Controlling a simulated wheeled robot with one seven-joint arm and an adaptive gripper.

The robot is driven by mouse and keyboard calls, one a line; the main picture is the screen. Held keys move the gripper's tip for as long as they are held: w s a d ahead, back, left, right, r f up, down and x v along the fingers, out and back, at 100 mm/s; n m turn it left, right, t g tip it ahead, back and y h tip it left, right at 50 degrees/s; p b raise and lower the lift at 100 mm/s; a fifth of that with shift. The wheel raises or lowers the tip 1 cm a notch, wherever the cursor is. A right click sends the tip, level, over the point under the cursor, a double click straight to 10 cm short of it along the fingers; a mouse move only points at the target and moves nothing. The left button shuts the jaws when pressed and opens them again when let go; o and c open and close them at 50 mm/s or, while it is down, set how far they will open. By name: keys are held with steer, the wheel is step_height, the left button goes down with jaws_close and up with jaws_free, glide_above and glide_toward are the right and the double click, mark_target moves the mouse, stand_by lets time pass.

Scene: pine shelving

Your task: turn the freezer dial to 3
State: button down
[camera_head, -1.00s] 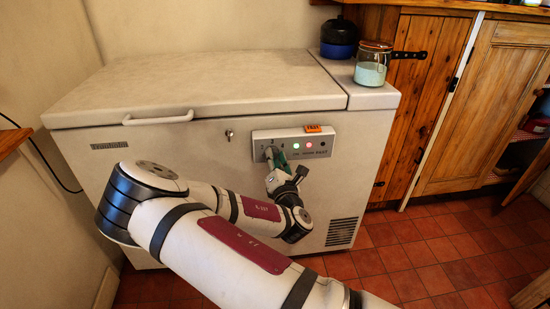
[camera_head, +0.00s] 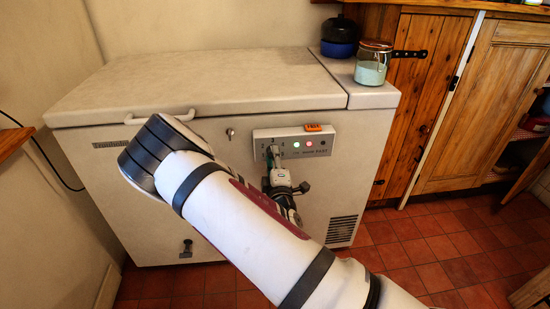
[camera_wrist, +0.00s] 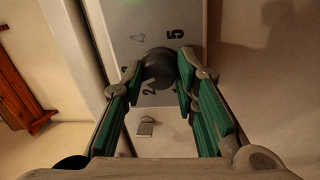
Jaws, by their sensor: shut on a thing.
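The freezer (camera_head: 200,85) is a white chest type with its lid closed. Its control panel (camera_head: 318,144) is on the front at the upper right, with a green and a red light lit. The dial (camera_wrist: 159,66) is a dark round knob in the wrist view, with printed numbers around it; a 5 shows clearly, others partly. My gripper (camera_wrist: 160,82) is shut on the dial, one green-padded finger on each side. In the head view my gripper (camera_head: 273,158) covers most of the dial. The dial's pointer mark is hidden, so its setting cannot be read.
A glass jar (camera_head: 371,66) and a blue-black pot (camera_head: 339,38) stand on the freezer's right end. A keyhole lock (camera_wrist: 146,127) is near the dial. Wooden cupboards (camera_head: 410,100) stand to the right.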

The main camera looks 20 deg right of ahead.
steer(key=shift+m, duration=1.8)
steer(key=shift+a+f+m+h, duration=0.1)
steer(key=shift+m+h, duration=0.2)
steer(key=shift+h, duration=0.1)
steer(key=c, duration=1.2)
jaws_free()
steer(key=shift+c, duration=0.2)
steer(key=r+v, duration=0.1)
steer(key=v, duration=1.1)
steer(key=shift+f, duration=0.3)
